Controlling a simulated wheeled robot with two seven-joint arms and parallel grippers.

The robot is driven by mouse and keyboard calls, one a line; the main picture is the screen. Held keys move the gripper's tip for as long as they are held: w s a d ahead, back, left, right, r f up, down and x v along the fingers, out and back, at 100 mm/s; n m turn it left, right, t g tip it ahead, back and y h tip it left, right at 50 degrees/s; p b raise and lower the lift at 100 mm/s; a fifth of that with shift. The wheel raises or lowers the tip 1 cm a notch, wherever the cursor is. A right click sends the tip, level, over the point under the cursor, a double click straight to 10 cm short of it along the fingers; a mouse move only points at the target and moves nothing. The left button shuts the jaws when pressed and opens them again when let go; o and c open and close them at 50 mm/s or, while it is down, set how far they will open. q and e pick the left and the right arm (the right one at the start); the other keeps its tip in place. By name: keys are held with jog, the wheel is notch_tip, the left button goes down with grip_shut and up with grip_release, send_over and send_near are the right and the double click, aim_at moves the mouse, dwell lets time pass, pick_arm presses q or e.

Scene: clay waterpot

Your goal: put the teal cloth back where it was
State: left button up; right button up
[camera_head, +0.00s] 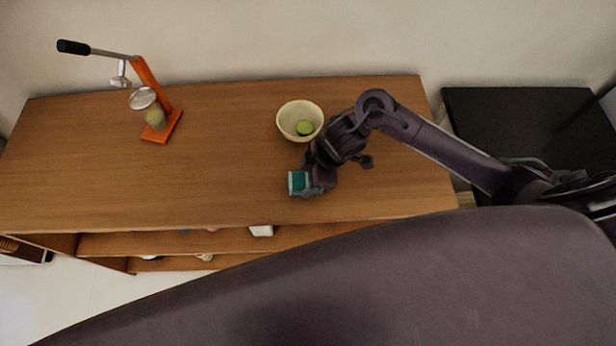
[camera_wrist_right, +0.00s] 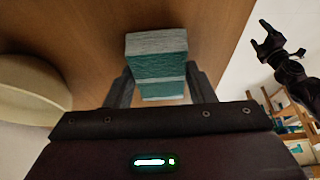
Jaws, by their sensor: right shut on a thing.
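The teal cloth (camera_head: 296,183) is a small folded block with a pale grey-white side, near the front edge of the wooden table (camera_head: 220,150). My right gripper (camera_head: 306,183) is shut on it. In the right wrist view, the cloth (camera_wrist_right: 158,68) sits between the two fingers and sticks out past their tips. I cannot tell whether it touches the tabletop. My left gripper (camera_wrist_right: 265,36) shows only in the right wrist view, at the upper right, empty with its fingers apart, away from the table.
A cream bowl (camera_head: 287,118) with a green lime (camera_head: 305,128) stands just behind my right gripper. An orange lever press (camera_head: 150,85) with a glass (camera_head: 155,118) stands at the back left. The table's left and middle are clear. Small items lie on shelves (camera_head: 160,243) below.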

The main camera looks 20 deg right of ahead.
jog(key=shift+f, duration=0.25)
jog(key=shift+f, duration=0.2)
jog(key=o, duration=0.9)
jog(key=shift+d+r, duration=0.1)
jog(key=shift+r, duration=0.4)
jog(key=v, duration=1.1)
jog(key=shift+d+r, duration=0.1)
jog(key=shift+r, duration=0.1)
